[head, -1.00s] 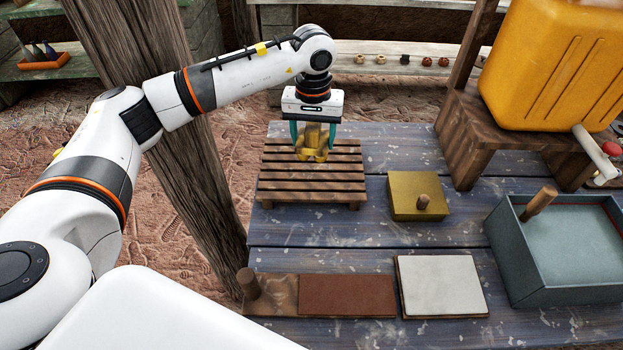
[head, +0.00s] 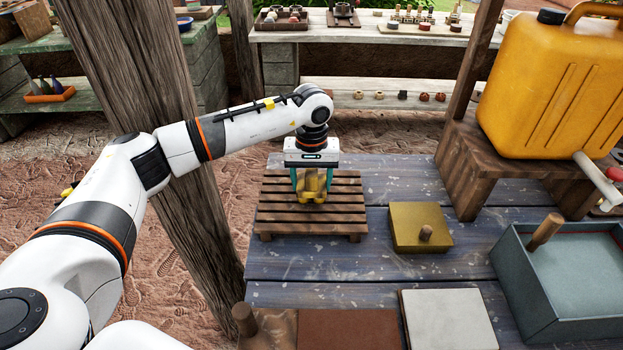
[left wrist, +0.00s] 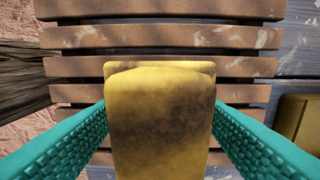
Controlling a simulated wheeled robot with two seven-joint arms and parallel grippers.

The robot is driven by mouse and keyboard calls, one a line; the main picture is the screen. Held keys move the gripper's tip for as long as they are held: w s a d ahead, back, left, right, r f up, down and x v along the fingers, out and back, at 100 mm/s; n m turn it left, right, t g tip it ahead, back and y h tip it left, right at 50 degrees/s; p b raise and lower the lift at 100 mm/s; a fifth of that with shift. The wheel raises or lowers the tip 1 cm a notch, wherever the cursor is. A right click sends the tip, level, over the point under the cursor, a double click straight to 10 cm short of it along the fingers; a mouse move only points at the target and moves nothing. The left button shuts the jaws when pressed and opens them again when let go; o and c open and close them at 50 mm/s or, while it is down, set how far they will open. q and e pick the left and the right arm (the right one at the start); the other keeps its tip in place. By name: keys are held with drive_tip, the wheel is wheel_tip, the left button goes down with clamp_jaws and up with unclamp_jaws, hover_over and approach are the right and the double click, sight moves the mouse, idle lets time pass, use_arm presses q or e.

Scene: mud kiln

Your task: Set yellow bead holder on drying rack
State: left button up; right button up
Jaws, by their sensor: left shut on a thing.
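The yellow bead holder (head: 312,187) is between the teal fingers of my left gripper (head: 312,185), which is shut on it. The holder is over the middle of the slatted wooden drying rack (head: 275,215). In the left wrist view the holder (left wrist: 160,120) fills the centre, with a teal finger on each side and the rack slats (left wrist: 160,37) behind it. Whether its underside touches the slats I cannot tell. My right gripper is not in view.
A yellow square block with a wooden knob (head: 418,225) sits right of the rack. A grey-blue basin (head: 570,270), a white tile (head: 450,320) and a brown slab (head: 348,328) are nearer. A yellow jerrycan (head: 550,85) stands back right. A wooden post (head: 150,90) rises at left.

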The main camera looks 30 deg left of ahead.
use_arm(q)
drive_tip(key=shift+f, duration=0.3)
drive_tip(key=o, duration=1.2)
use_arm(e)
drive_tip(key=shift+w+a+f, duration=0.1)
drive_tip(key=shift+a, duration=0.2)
use_arm(q)
drive_tip(key=shift+r, duration=0.3)
wheel_tip(320, 180, up, 12)
drive_tip(key=shift+f+b, duration=0.15)
drive_tip(key=shift+b, duration=0.7)
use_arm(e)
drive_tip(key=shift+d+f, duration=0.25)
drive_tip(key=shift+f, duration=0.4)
